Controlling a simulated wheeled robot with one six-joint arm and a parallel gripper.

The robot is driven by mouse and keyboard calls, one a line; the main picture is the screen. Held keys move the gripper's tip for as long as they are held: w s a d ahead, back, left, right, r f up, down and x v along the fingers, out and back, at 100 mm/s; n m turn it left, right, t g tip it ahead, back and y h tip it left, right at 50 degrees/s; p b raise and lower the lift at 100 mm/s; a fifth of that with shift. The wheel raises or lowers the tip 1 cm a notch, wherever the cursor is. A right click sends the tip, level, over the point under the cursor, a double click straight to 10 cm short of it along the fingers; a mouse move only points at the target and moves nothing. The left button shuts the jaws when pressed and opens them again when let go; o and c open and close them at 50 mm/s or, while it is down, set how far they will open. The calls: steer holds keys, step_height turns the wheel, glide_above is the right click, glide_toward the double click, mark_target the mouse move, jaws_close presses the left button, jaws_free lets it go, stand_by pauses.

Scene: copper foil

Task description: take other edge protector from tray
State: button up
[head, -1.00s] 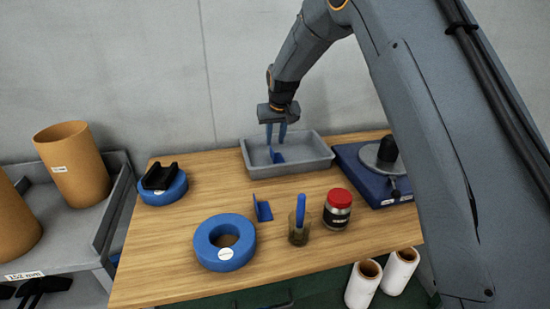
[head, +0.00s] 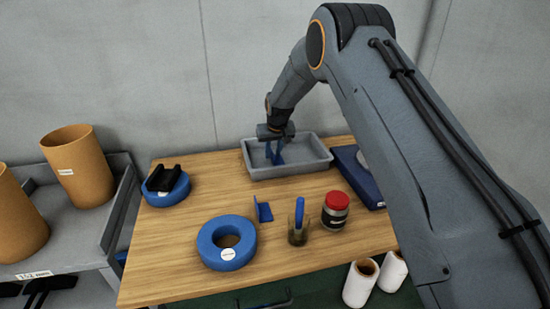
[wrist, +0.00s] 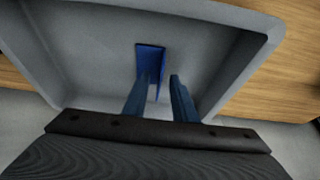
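The grey tray (head: 312,160) stands at the back of the wooden table. A blue edge protector (wrist: 150,62) is in the tray; the wrist view shows it just beyond and partly behind my left fingertip. My gripper (head: 274,154) points down into the tray; in the wrist view its two blue fingers (wrist: 160,82) are apart, with a gap between them. One finger overlaps the protector in view; I cannot tell whether it touches. Another blue edge protector (head: 263,211) lies on the table in front of the tray.
A blue ring (head: 227,243), a cup with a blue-handled tool (head: 299,222) and a red-lidded jar (head: 335,211) stand in front of the tray. Another blue ring with a black holder (head: 166,186) is at left. A dark blue device (head: 357,178) is right of the tray.

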jaws_close()
steer(key=shift+r, duration=0.1)
